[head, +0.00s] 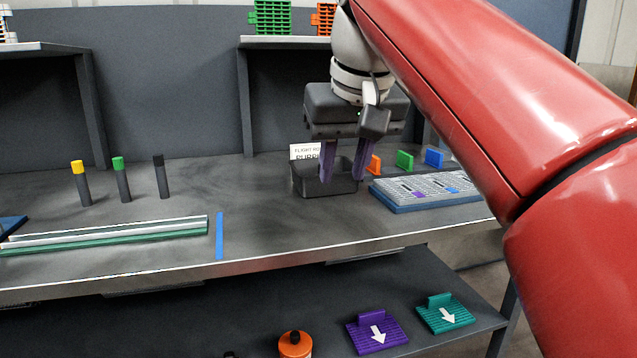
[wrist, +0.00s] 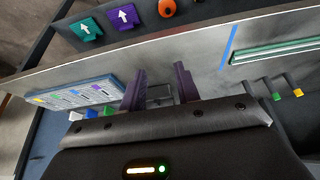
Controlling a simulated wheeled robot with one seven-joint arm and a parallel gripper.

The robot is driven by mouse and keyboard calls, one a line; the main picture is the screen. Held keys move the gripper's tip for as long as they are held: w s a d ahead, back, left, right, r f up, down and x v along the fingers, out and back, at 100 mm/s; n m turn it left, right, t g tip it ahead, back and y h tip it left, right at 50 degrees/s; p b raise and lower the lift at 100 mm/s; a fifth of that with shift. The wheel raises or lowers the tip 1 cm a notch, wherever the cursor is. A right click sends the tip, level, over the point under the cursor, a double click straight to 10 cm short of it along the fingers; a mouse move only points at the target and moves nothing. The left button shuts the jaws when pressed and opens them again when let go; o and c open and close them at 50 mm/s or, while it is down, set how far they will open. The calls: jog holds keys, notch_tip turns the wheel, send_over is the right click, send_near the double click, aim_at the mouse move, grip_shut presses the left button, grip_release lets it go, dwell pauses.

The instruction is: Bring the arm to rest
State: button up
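My gripper (head: 346,163) has two purple fingers pointing down, with a clear gap between them. It is above the dark grey bin (head: 310,182) on the bench, which stands in front of a white sign partly hidden by the gripper. In the wrist view the fingers (wrist: 160,85) are apart with nothing between them. My red arm reaches in from the right of the head view. Whether the fingertips dip inside the bin's rim is hard to tell.
A blue-edged board (head: 430,202) with orange, green and blue pieces behind it lies right of the bin. Posts with yellow (head: 78,167), green and dark tops stand left, behind a rail (head: 110,237). Purple (head: 376,331) and teal (head: 444,314) arrow blocks sit on the lower shelf.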

jog(key=s+d+f+m, duration=0.1)
jog(key=s+d+f, duration=0.3)
jog(key=f, duration=0.6)
jog(key=s+d+f+m, duration=0.1)
jog(key=s+d+f, duration=0.3)
jog(key=f, duration=0.6)
jog(key=s+d+f+m+t+h, duration=0.1)
jog(key=s+d+f, duration=0.3)
jog(key=f, duration=0.6)
jog(key=shift+s, duration=1.25)
